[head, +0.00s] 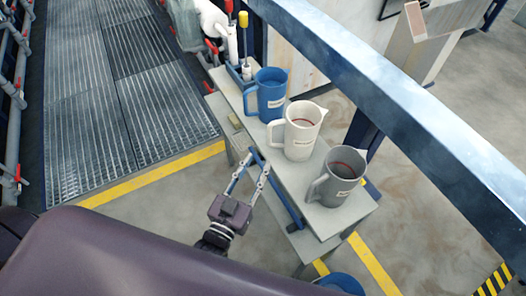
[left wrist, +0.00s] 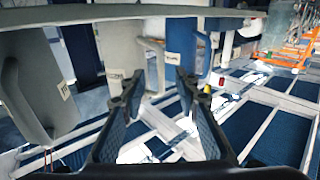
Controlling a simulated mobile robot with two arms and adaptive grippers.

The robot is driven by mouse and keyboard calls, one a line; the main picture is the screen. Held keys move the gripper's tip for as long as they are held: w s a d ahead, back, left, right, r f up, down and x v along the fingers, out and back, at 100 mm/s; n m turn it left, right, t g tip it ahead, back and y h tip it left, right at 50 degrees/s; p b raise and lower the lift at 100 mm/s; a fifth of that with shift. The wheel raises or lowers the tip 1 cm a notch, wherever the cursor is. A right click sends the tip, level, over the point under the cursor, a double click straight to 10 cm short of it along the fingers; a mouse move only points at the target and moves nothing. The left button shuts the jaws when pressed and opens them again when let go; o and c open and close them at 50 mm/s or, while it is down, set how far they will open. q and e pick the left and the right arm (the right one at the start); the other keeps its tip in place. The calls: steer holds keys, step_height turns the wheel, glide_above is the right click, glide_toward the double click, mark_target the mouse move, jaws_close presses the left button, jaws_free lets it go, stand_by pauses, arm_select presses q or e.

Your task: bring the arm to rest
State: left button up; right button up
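My left gripper (head: 254,163) is low in the middle of the head view, on the near left side of a narrow grey shelf (head: 228,93). Its two fingers stand apart with nothing between them. The left wrist view also shows the fingers (left wrist: 160,88) spread and empty. Jugs are beyond and beside them, apart from the grip as far as I can tell. My right gripper is in neither view.
A blue jug (head: 270,95), a white jug (head: 299,132) and a grey jug (head: 336,178) stand upright in a row on the shelf. A blue beam (head: 400,95) runs behind them. Ribbed metal grating (head: 120,90) lies left. Open floor (head: 150,205) lies left of the gripper.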

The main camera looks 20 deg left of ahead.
arm_select(q)
steer(key=s+f+g, duration=0.3)
steer(key=s+f, duration=0.2)
steer(key=f, duration=0.6)
steer(key=s+a+f+g, duration=0.1)
steer(key=s+f+g, duration=0.3)
steer(key=f, duration=0.7)
steer(key=s+f+g, duration=0.2)
steer(key=s+f, duration=0.3)
steer(key=f, duration=0.7)
steer(key=s+a+f+g+y, duration=0.1)
steer(key=s+a+f+g, duration=0.3)
steer(key=s+f, duration=0.3)
steer(key=s+a+f+m+g+y, duration=0.1)
steer(key=s+a+f+g, duration=0.3)
steer(key=s, duration=1.1)
step_height(320, 180, down, 3)
steer(key=shift+s+a+f, duration=0.1)
steer(key=shift+s+a, duration=0.15)
steer(key=shift+s, duration=0.05)
